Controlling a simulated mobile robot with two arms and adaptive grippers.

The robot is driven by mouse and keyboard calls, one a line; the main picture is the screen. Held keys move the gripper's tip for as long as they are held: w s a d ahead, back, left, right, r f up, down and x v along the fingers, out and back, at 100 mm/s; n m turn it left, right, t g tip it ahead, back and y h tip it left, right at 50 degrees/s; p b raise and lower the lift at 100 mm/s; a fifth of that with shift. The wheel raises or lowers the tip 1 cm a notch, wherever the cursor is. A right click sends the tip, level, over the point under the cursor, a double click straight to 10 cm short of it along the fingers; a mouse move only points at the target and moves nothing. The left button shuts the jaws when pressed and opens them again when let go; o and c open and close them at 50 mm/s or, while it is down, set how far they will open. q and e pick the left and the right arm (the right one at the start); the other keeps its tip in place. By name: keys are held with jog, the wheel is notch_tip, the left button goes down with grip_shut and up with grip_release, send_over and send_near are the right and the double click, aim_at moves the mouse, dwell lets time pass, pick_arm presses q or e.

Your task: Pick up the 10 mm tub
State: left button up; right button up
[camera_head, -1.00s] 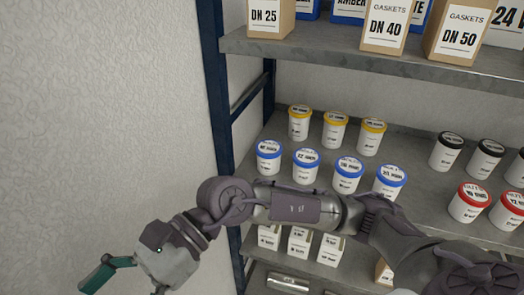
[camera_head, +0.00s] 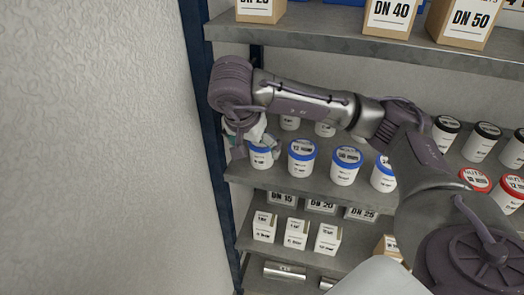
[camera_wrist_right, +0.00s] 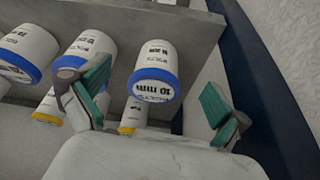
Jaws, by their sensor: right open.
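The 10 mm tub (camera_head: 261,158) is white with a blue lid and stands at the left end of the blue-lidded row on the middle shelf. In the right wrist view the tub (camera_wrist_right: 156,62) shows its lid marked "10 mm", in the gap between the fingers. My right gripper (camera_head: 250,138) is at the tub, partly hiding its lid in the head view. In the right wrist view the gripper (camera_wrist_right: 158,103) is open, its green pads apart on both sides, with room beside the tub. I cannot tell how far the fingertips reach along it. My left gripper is not in view.
The 12 mm tub (camera_head: 301,158) stands close to the right in the same row. A dark blue rack post (camera_head: 206,150) is close on the left. The shelf above (camera_head: 330,47) holds boxes. Small white boxes (camera_head: 296,232) stand below.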

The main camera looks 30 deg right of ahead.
jog(key=w+d, duration=0.2)
jog(key=d, duration=0.1)
jog(key=shift+w+d+p, duration=0.15)
jog(key=shift+d+p, duration=0.05)
jog(key=shift+p, duration=0.15)
jog(key=x, duration=0.5)
jog(key=shift+p, duration=0.3)
jog(key=shift+a, duration=0.1)
jog(key=shift+c, duration=0.3)
jog(key=c, duration=1.6)
jog(key=shift+c, duration=1.1)
jog(key=shift+r, duration=0.15)
